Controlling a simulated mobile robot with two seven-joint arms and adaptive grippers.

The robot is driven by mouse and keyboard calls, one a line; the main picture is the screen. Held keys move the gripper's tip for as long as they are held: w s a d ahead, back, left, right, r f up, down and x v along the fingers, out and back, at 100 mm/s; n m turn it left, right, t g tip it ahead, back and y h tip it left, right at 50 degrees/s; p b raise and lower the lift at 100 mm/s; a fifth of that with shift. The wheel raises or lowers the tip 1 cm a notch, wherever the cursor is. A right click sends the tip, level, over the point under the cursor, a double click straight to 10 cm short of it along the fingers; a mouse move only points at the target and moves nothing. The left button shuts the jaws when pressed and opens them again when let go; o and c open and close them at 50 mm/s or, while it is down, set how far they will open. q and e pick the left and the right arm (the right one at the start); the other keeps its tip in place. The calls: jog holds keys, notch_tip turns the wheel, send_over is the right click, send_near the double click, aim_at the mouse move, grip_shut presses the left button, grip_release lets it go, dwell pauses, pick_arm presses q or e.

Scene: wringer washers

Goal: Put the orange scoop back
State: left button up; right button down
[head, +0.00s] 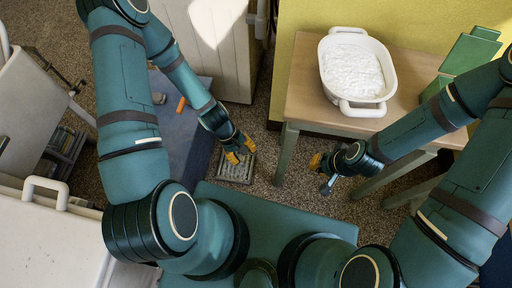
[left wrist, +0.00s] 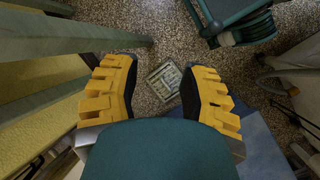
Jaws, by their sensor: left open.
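A small orange piece (head: 181,104), which looks like the orange scoop or its handle, lies on the blue-grey surface at the left in the head view. Its full shape is too small to make out. My left gripper (head: 238,152) is to the right of it and apart from it, above the floor. In the left wrist view my left gripper (left wrist: 160,66) is open with its yellow fingers apart and nothing between them. My right gripper (head: 322,172) hangs near the front of the wooden table; its jaw opening is unclear.
A white basin (head: 335,97) of white powder stands on the wooden table (head: 305,98), with a green box (head: 468,62) beside it. A floor grate (head: 236,167) lies below my left gripper; it also shows in the left wrist view (left wrist: 164,80). White washer-like bodies stand left and behind.

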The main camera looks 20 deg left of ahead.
pick_arm(q)
jog(key=d+r+m+t+y, duration=0.1)
jog(key=d+r+m+t, duration=0.1)
jog(key=d+r+m, duration=0.2)
notch_tip(320, 180, up, 2)
jog(key=m, duration=0.3)
jog(key=shift+d+m+t, duration=0.3)
jog(key=shift+m, duration=0.1)
